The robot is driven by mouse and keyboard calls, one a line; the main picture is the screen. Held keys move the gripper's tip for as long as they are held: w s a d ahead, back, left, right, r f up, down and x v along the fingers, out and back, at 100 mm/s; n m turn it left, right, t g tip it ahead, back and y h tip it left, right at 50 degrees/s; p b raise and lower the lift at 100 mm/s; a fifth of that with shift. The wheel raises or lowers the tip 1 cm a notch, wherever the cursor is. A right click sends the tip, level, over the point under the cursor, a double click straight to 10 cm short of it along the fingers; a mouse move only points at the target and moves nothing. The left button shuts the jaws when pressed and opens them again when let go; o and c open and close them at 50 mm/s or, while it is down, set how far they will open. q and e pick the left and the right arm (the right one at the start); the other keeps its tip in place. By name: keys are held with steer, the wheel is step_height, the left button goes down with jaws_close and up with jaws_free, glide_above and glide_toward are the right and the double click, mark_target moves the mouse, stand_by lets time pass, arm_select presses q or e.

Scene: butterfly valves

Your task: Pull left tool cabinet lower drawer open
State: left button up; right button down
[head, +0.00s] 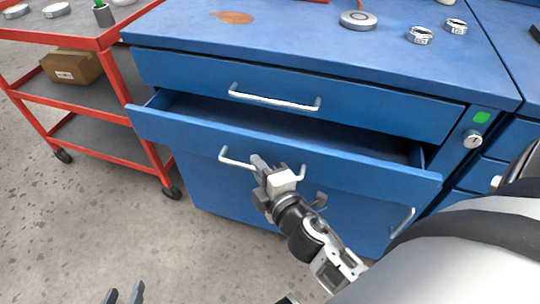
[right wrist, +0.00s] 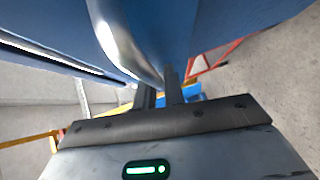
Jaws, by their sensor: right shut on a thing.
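The blue left tool cabinet (head: 225,195) has its lower drawer (head: 180,128) pulled partly out, and a dark gap shows behind the drawer front. The upper drawer (head: 400,108) above it is closed. My right gripper (head: 262,168) is shut on the lower drawer's silver handle (head: 232,160), hiding part of the bar. In the right wrist view the handle (right wrist: 122,45) runs down to my gripper fingers (right wrist: 160,92). My left gripper (head: 124,296) shows only its fingertips at the bottom edge, apart, empty and away from the cabinet.
A red cart (head: 105,152) with a cardboard box (head: 72,67) stands left of the cabinet. The cabinet top (head: 300,25) holds several round metal parts. A keyed lock (head: 472,139) is at the right. Bare floor (head: 95,225) lies in front.

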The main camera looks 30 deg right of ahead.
steer(key=shift+s+a, duration=0.2)
steer(key=c, duration=1.5)
jaws_free()
